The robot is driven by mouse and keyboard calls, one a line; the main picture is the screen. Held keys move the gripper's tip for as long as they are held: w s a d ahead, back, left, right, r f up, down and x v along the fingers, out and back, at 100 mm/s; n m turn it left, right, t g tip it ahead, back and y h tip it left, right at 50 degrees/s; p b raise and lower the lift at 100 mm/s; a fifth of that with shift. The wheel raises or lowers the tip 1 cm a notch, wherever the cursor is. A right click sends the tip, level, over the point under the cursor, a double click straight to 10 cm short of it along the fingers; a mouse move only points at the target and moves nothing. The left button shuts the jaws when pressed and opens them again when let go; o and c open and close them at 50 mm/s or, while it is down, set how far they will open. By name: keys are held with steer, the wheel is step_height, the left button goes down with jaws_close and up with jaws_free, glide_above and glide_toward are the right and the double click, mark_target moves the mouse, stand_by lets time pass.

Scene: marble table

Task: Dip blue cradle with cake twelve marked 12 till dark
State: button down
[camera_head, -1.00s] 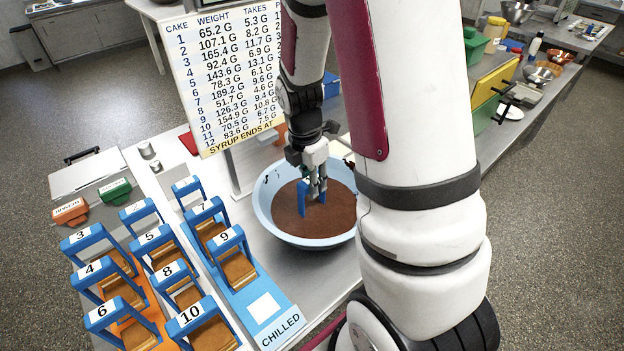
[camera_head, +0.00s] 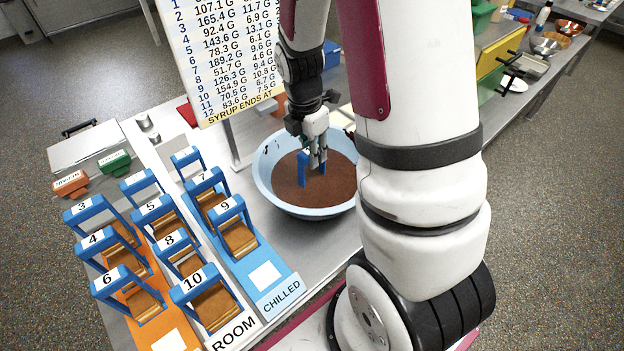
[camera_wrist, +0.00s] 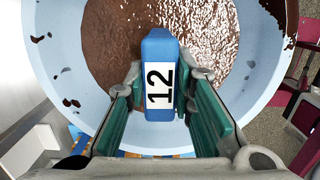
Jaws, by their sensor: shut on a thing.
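My gripper (camera_head: 318,158) is shut on the handle of a blue cradle (camera_head: 302,169) over the light blue bowl (camera_head: 263,178). In the wrist view the cradle's top bar (camera_wrist: 158,50) sits upright between my fingers (camera_wrist: 158,100) and bears the mark 12. The bowl holds brown syrup (camera_head: 330,187), also plain in the wrist view (camera_wrist: 110,40). The cradle's lower part and its cake are hidden in the syrup, so the cake's colour cannot be seen. Dark splashes mark the bowl's inner wall.
Numbered blue cradles with cakes stand left on an orange strip (camera_head: 168,342), a ROOM strip (camera_head: 234,333) and a blue CHILLED strip (camera_head: 283,294). A chart board (camera_head: 215,60) of cake weights stands behind them. Green (camera_head: 114,162) and orange (camera_head: 71,184) blocks lie far left.

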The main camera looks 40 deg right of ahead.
stand_by(0.3)
steer(key=shift+r+p, duration=2.2)
steer(key=shift+r, duration=1.75)
step_height(320, 180, up, 8)
steer(key=p, duration=0.2)
steer(key=shift+f+p, duration=0.25)
steer(key=shift+p, duration=0.15)
steer(key=shift+r, duration=0.1)
step_height(320, 180, up, 4)
steer(key=shift+f+p, duration=0.1)
steer(key=shift+p, duration=0.55)
steer(key=shift+w, duration=0.1)
